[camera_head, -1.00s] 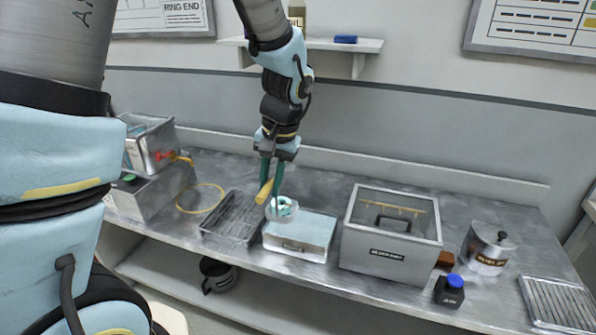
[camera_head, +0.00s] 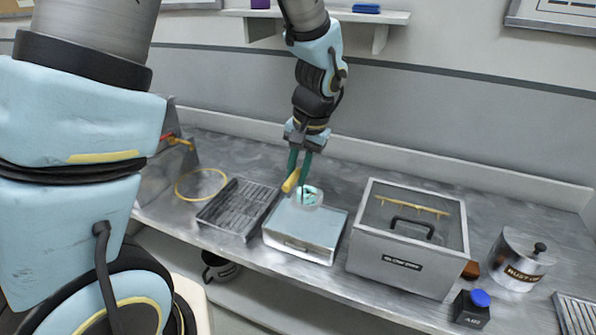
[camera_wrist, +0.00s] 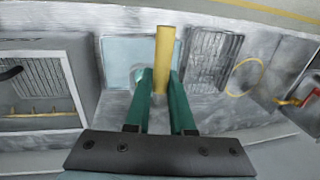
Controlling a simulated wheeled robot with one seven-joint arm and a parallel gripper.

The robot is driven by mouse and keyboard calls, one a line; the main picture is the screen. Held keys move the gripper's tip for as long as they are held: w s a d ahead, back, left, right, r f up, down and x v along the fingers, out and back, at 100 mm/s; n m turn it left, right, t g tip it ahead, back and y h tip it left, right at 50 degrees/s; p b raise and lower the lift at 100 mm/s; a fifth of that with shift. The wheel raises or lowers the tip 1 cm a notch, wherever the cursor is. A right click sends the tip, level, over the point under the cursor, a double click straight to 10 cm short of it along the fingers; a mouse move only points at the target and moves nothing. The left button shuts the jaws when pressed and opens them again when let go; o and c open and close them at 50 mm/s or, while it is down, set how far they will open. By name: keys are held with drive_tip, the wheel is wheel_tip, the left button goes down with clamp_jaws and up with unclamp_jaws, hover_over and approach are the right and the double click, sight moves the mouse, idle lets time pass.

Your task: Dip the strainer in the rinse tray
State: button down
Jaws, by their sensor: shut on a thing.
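My gripper (camera_head: 299,176) points down with its green fingers shut on the yellow handle of the strainer (camera_head: 291,182). The strainer's small pale basket (camera_head: 311,203), with teal pieces in it, is at the back edge of the rinse tray (camera_head: 330,228). I cannot tell whether the basket is above the water or touching it. The tray is a low metal box with a pale blue top surface. In the wrist view the yellow handle (camera_wrist: 165,50) stands between the fingers, the tray (camera_wrist: 118,52) lies beyond, and the left finger partly hides the basket.
A dark ridged drain rack (camera_head: 238,207) lies left of the tray, with a yellow ring (camera_head: 201,184) further left. A grey lidded box (camera_head: 408,250) stands close on the right. Beyond it are a round metal pot (camera_head: 519,262) and a blue-capped bottle (camera_head: 472,306).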

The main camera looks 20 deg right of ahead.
wheel_tip(320, 180, down, 12)
drive_tip(key=b, duration=0.9)
drive_tip(key=shift+f, duration=0.25)
drive_tip(key=shift+r, duration=0.15)
idle(1.9)
wheel_tip(320, 180, up, 9)
drive_tip(key=p, duration=0.6)
drive_tip(key=shift+f+p, duration=0.2)
drive_tip(key=shift+p, duration=0.2)
idle(1.4)
drive_tip(key=shift+r+p, duration=1.6)
drive_tip(key=shift+r, duration=0.45)
